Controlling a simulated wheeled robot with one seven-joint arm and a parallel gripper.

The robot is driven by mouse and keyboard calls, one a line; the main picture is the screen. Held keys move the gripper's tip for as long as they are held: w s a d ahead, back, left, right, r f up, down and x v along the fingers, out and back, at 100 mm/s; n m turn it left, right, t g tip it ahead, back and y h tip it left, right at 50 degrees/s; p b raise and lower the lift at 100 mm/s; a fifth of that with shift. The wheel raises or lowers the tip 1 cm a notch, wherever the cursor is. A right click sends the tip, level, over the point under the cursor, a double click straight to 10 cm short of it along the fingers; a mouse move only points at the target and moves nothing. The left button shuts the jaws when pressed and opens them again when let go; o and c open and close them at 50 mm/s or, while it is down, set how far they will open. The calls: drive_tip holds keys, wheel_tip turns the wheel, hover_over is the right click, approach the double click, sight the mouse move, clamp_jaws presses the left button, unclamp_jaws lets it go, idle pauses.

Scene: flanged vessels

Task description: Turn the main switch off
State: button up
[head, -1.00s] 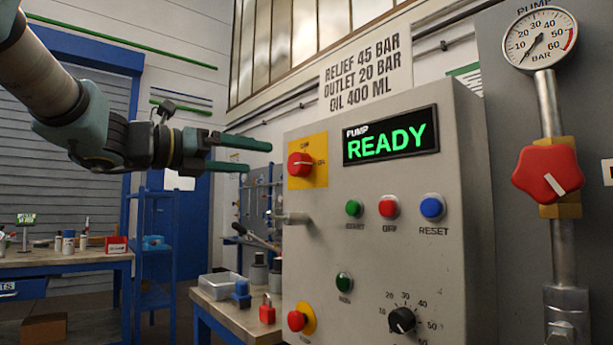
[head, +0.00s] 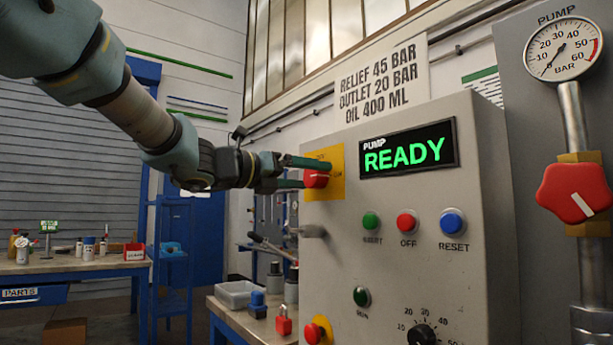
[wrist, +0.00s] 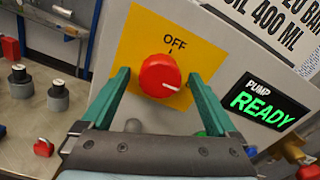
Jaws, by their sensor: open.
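The main switch is a red round knob (head: 316,179) on a yellow plate (head: 338,160) at the upper left of the grey panel. The wrist view shows the knob (wrist: 158,77) clearly, with its white mark pointing right and slightly down, away from the word OFF (wrist: 175,42) above it. My gripper (head: 317,173) is open at the plate. In the wrist view its green fingers (wrist: 157,74) stand on either side of the knob, with a gap on both sides. The fingers partly cover the knob in the head view. The display (head: 408,149) reads PUMP READY in green.
Below the knob, a grey handle (head: 310,231) sticks out from the panel. Green, red (head: 407,222) and blue buttons sit to the right. A red button (head: 316,331) on yellow is at the lower left. A bench (head: 235,318) with small items stands left of the panel.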

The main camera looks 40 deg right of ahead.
drive_tip(key=c, duration=1.4)
drive_tip(key=shift+n, duration=0.4)
drive_tip(key=n+p, duration=0.1)
drive_tip(key=n, duration=0.2)
drive_tip(key=shift+n, duration=0.4)
drive_tip(key=n+p, duration=0.2)
drive_tip(key=n, duration=0.2)
drive_tip(key=shift+r+n+p, duration=0.1)
drive_tip(key=shift+n+p, duration=0.2)
drive_tip(key=n+p, duration=0.2)
drive_tip(key=n, duration=0.2)
drive_tip(key=shift+n+p, duration=0.3)
drive_tip(key=shift+p, duration=0.1)
drive_tip(key=n+p, duration=0.2)
drive_tip(key=n, duration=0.2)
drive_tip(key=shift+p, duration=0.3)
drive_tip(key=shift+f, duration=0.2)
